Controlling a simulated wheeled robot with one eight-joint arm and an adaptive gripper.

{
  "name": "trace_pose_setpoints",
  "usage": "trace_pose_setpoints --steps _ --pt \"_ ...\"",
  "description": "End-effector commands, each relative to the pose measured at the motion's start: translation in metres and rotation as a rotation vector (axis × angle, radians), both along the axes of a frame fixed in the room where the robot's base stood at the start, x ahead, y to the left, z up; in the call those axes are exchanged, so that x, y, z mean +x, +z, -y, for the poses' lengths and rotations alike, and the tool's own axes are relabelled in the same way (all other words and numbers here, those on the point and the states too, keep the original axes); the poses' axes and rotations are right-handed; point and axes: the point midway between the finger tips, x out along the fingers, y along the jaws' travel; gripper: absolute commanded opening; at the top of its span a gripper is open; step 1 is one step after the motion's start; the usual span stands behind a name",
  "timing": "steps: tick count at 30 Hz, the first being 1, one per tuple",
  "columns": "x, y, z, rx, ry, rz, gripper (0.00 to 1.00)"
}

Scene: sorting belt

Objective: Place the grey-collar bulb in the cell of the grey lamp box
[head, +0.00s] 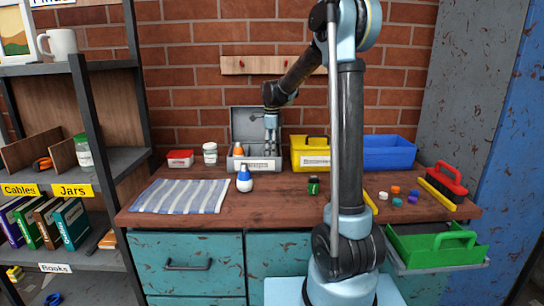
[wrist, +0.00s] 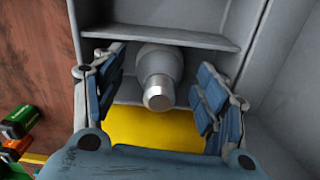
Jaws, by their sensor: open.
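The grey lamp box (head: 259,163) stands on the bench with its lid up at the back and a label on its front. My gripper (head: 271,148) points down over its right part. In the wrist view my gripper (wrist: 160,100) is open, with a finger on each side of the grey-collar bulb (wrist: 158,75) and gaps between. The bulb shows its metal cap towards the camera and appears to sit in the box's end cell, beside a grey divider (wrist: 175,36). Its lower part is hidden. In the head view this bulb cannot be made out.
An orange-collar bulb (head: 239,150) shows at the box's left end. A blue-collar bulb (head: 245,180) stands on the bench in front. A yellow bin (head: 310,160) adjoins the right side, with a blue bin (head: 390,152) beyond.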

Motion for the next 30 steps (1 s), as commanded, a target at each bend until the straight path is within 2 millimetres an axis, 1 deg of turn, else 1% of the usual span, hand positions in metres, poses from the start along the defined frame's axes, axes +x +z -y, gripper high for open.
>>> trace_pose_setpoints --steps 1,6,9,13,19,30 --pt "0.000 0.010 0.000 0.000 0.000 0.000 0.66" --pt "0.000 0.042 0.001 0.000 -0.001 0.000 0.66" --pt "0.000 0.059 0.001 0.000 -0.001 0.000 0.66" --pt "0.001 0.075 0.001 0.000 -0.001 0.000 0.66" --pt "0.001 0.087 0.001 0.000 -0.001 0.000 0.66" --pt "0.001 0.088 0.001 0.000 -0.002 0.000 0.66"
